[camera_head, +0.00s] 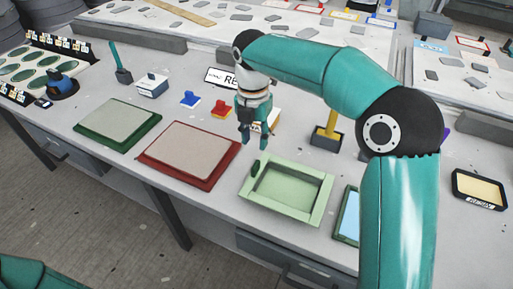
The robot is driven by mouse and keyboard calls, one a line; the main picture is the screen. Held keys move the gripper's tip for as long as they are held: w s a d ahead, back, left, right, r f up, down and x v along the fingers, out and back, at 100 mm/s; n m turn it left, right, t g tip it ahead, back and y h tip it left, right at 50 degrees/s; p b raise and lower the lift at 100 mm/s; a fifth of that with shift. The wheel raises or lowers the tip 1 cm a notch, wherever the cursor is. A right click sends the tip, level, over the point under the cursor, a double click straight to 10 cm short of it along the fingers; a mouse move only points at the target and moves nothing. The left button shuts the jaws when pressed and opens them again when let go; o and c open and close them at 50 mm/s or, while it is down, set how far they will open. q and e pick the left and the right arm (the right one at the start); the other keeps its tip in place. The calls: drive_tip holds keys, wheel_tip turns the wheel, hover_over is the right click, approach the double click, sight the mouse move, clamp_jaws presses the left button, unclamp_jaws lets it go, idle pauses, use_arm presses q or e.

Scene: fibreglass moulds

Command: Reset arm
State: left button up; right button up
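My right arm reaches in from the right, and my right gripper (254,144) points down above the table. Its two fingers look apart, with nothing seen between them. It is behind the light green mould (318,189), near a small dark green piece (256,168) at that mould's back left rim. A teal part of my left arm shows in the lower left corner; my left gripper is out of view.
A red-framed mould (190,152) and a green-framed mould (117,123) lie to the left. Behind are a blue piece (190,99), a red piece (221,108) and a dark pot with a yellow handle (326,139). A black tray (480,190) is at right.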

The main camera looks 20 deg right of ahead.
drive_tip(key=shift+r, duration=0.75)
